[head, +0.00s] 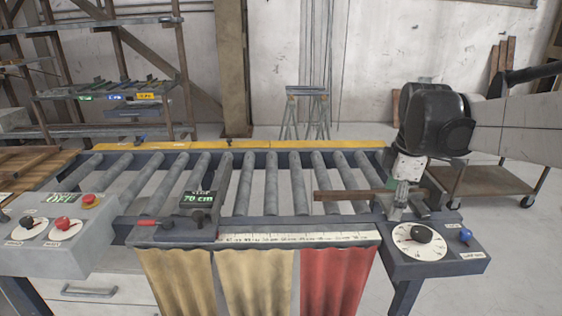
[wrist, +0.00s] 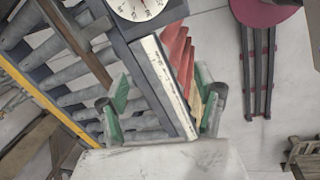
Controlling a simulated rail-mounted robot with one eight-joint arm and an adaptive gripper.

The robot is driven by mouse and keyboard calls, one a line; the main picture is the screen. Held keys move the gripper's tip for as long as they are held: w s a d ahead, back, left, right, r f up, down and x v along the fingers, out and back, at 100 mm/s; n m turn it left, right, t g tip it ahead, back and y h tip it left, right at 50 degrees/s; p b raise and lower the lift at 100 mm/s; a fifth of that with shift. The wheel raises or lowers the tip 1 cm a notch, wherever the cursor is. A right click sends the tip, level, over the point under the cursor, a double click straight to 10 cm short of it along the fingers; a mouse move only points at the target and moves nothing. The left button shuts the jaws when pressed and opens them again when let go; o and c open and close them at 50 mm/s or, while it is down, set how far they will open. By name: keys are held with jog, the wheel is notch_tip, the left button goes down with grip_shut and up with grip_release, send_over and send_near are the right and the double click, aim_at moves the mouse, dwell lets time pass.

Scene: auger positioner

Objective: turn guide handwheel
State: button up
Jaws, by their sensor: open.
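A round white dial with a black knob (head: 420,235) sits on the grey panel at the right end of the roller table; it looks like the guide handwheel, though its label is too small to read. In the wrist view part of the white dial (wrist: 138,8) shows at the top edge, cut off by the frame. My gripper (head: 400,203) hangs just behind and above this panel, apart from the knob. In the wrist view its green-padded fingers (wrist: 162,105) are spread wide with nothing gripped, over the scale strip (wrist: 165,85) and the table's edge.
A blue knob (head: 465,236) stands right of the dial. A wooden bar (head: 345,196) lies across the rollers near my gripper. A black stop unit reading 70 cm (head: 197,198) stands further left. A grey control box (head: 60,235) has red and black knobs. Curtains hang in front.

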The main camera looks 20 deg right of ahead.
aim_at(422, 231)
jog(key=d+n+g+y+p, duration=0.15)
jog(key=d+n, duration=0.45)
jog(key=d, duration=0.7)
jog(key=shift+g+h, duration=0.25)
jog(key=f, duration=1.4)
jog(key=shift+d, duration=0.25)
jog(key=c, duration=1.2)
jog(key=shift+o, duration=0.2)
